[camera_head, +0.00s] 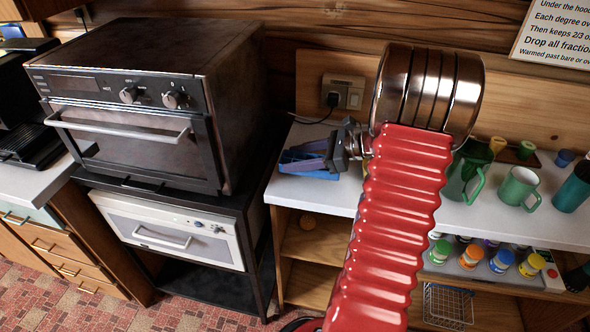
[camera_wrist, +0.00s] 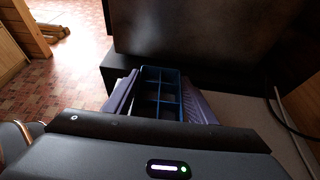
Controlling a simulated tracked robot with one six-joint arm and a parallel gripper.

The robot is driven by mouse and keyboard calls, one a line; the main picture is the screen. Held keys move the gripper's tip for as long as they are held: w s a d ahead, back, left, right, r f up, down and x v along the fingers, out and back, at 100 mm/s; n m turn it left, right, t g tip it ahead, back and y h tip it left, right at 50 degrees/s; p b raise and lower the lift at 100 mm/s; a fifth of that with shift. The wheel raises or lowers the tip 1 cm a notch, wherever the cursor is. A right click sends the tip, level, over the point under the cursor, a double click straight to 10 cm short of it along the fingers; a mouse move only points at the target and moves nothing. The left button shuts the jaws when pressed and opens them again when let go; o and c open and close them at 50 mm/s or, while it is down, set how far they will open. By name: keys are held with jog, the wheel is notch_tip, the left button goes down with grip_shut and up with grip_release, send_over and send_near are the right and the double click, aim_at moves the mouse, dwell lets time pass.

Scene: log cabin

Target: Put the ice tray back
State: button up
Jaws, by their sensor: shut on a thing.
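The ice tray is blue with several open compartments. In the wrist view the tray (camera_wrist: 158,84) lies between the two purple-grey fingers of my gripper (camera_wrist: 160,100), which is shut on it. In the head view the tray (camera_head: 318,174) shows as a blue edge beside my gripper (camera_head: 308,158), at the left end of the white counter. I cannot tell whether the tray touches the counter or is just above it. My red arm hides part of the counter behind it.
A dark oven (camera_head: 140,100) stands left of the tray, above a white appliance (camera_head: 170,232) in a black stand. A green pitcher (camera_head: 461,176), a green mug (camera_head: 517,187) and a teal bottle (camera_head: 575,187) stand right of my arm. A cable and socket (camera_head: 343,94) are behind.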

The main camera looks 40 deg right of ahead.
jog(key=shift+f, duration=0.1)
jog(key=shift+f, duration=1.75)
jog(key=o, duration=1.2)
jog(key=shift+c, duration=0.2)
jog(key=v, duration=1.2)
